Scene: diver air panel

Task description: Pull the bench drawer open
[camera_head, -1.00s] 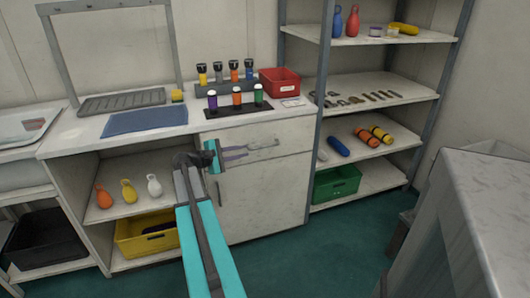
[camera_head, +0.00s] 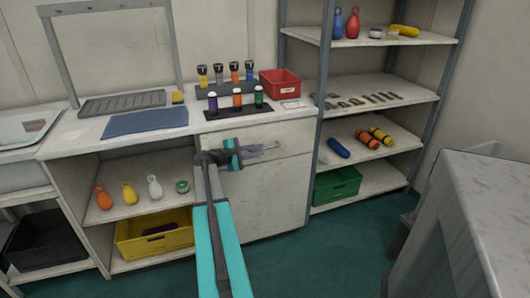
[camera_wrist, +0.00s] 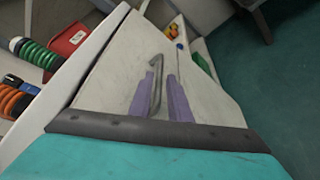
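The bench drawer (camera_head: 292,139) is the pale panel under the right part of the worktop, and its front looks flush with the bench. It also shows in the wrist view (camera_wrist: 118,75). Its bar handle (camera_wrist: 156,72) lies near the tips of my gripper's two purple fingers (camera_wrist: 162,90), seemingly between them. The fingers are apart, with a gap on each side of the bar or nearly so; I cannot tell whether either touches it. In the head view my gripper (camera_head: 265,150) is in front of the drawer and partly hides the handle.
On the worktop above stand a bottle rack (camera_head: 238,110), a red bin (camera_head: 280,83) and a blue mat (camera_head: 145,121). A shelf unit (camera_head: 325,90) adjoins on the right. A grey table (camera_head: 485,200) stands at the near right. The green floor (camera_head: 320,255) before the bench is clear.

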